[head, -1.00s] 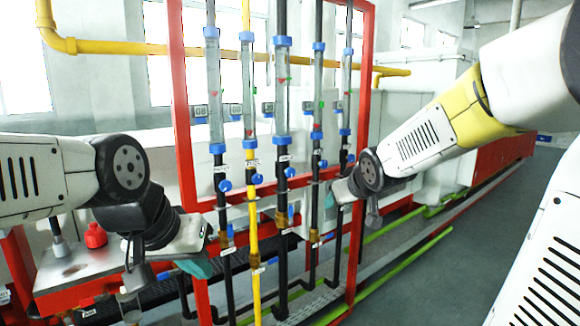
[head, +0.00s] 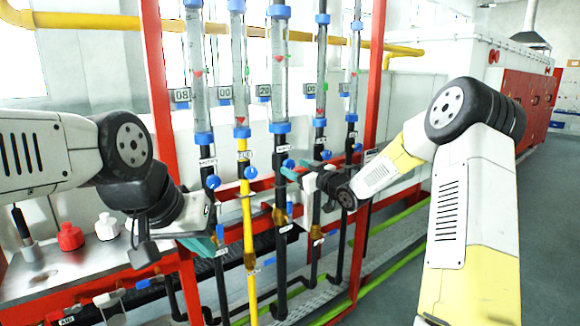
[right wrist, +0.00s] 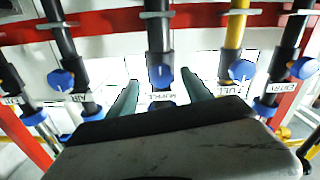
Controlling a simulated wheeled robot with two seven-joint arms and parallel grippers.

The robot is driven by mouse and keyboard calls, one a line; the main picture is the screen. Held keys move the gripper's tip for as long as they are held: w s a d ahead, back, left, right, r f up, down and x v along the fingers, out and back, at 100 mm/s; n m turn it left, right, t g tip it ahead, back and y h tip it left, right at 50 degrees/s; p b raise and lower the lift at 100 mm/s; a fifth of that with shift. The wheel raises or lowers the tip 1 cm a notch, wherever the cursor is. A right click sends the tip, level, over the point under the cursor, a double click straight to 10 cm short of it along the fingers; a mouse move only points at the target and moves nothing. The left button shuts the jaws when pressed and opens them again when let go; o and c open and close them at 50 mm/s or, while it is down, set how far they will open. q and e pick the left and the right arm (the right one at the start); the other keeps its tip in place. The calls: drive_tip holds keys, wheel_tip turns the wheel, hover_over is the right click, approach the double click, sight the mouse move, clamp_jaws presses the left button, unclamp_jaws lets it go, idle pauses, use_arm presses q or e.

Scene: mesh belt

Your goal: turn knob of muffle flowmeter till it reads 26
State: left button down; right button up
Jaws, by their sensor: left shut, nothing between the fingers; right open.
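The muffle flowmeter (head: 280,75) is the middle tube of the row in the head view. The small display (head: 264,92) beside it seems to read 20. Its blue knob (head: 288,163) is just below the tube, near the tips of my right gripper (head: 294,171). In the right wrist view the same knob (right wrist: 160,76) and the MUFFLE label show between the two teal fingers of the right gripper (right wrist: 160,80). The right gripper is open and not closed on the knob. My left gripper (head: 205,244) is shut and empty, low at the left.
Neighbouring flowmeter knobs sit close by: the yellow pipe's knob (head: 250,172) on the left and another knob (head: 326,155) on the right. A red frame (head: 160,120) surrounds the pipes. A metal bench (head: 75,270) with a red bottle (head: 70,237) stands at the left.

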sight(291, 166)
drive_tip(key=shift+x, duration=1.6)
drive_tip(key=shift+c, duration=0.5)
clamp_jaws()
drive_tip(key=n, duration=1)
drive_tip(key=shift+n, duration=0.3)
